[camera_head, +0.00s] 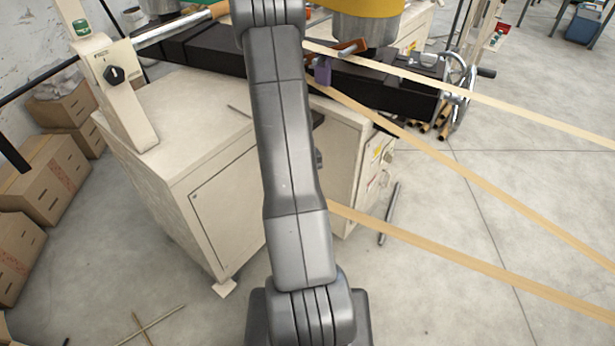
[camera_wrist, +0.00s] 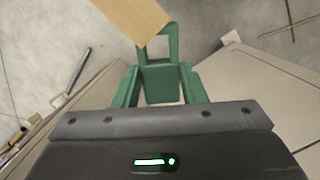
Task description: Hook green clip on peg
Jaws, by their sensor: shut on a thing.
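The green clip (camera_wrist: 162,84) is in the wrist view, a block with an open square loop at its far end. My gripper (camera_wrist: 159,70) is shut on this block, with a green finger on each side. The end of a flat tan piece (camera_wrist: 133,14) overlaps the loop's upper left; I cannot tell whether they touch. In the head view my arm hides the gripper and clip. I cannot make out a peg for certain in either view. A purple clip-like piece (camera_head: 323,72) hangs by the dark beam, right of my arm.
A cream cabinet (camera_head: 190,130) and a post with a black knob (camera_head: 122,90) stand left of my arm. Cardboard boxes (camera_head: 45,180) line the left wall. A metal bar (camera_head: 389,213) lies on the floor.

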